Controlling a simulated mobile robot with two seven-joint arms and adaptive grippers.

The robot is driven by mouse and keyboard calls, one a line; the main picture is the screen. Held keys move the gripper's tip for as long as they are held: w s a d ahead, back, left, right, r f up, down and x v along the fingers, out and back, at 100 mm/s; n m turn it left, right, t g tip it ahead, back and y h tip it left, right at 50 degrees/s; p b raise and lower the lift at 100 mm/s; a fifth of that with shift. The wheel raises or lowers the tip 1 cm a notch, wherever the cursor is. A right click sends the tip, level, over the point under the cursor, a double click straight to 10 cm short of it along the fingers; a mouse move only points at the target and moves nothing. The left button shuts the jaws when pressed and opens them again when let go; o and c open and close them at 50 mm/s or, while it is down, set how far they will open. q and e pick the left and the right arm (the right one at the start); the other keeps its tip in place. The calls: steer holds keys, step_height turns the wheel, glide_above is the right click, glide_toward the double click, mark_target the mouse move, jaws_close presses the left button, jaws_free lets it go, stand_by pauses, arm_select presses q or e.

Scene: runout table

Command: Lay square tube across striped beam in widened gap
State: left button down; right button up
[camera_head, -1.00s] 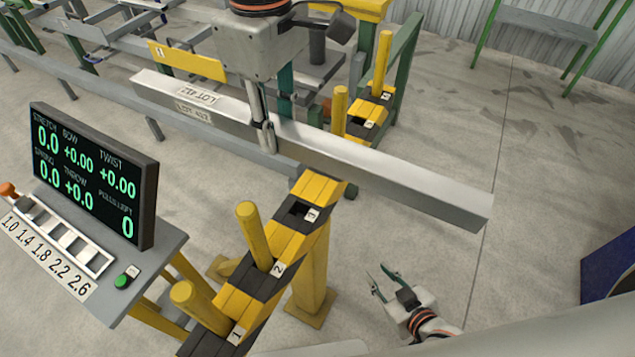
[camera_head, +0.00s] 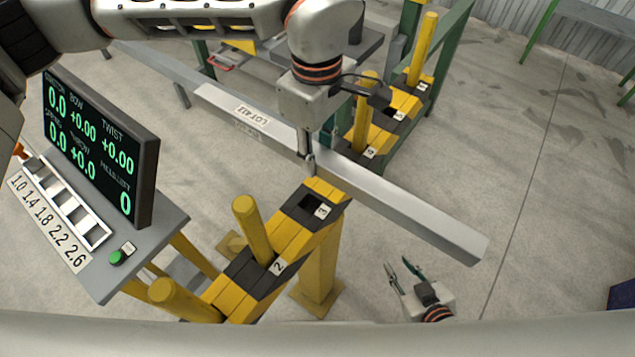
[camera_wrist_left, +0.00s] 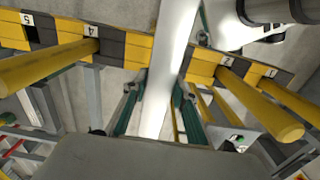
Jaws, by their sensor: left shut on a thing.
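The square tube (camera_head: 400,210) is a long light-grey bar with a LOT 412 label. My left gripper (camera_head: 310,168) is shut on it near its middle. The tube crosses over the striped beam (camera_head: 285,240) between post 4 and post 2, near the empty socket 3 (camera_head: 308,205). In the left wrist view the tube (camera_wrist_left: 168,65) runs between my left fingers and over the striped beam (camera_wrist_left: 120,45), with a post on either side. I cannot tell whether the tube touches the beam. My right gripper (camera_head: 399,263) is open and empty, low beyond the tube's near right side.
Yellow posts stand at socket 2 (camera_head: 252,228), at socket 4 (camera_head: 365,110) and elsewhere along the beam. A console with a black display (camera_head: 100,150) and a green button (camera_head: 117,257) stands at left. Open floor (camera_head: 540,190) lies to the right.

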mark_target(317, 195)
arm_select(q)
step_height(317, 195, down, 10)
steer(key=shift+r, duration=0.1)
stand_by(0.4)
steer(key=c, duration=1.6)
jaws_free()
step_height(317, 195, up, 11)
steer(key=shift+f, duration=0.1)
steer(key=shift+r, duration=0.6)
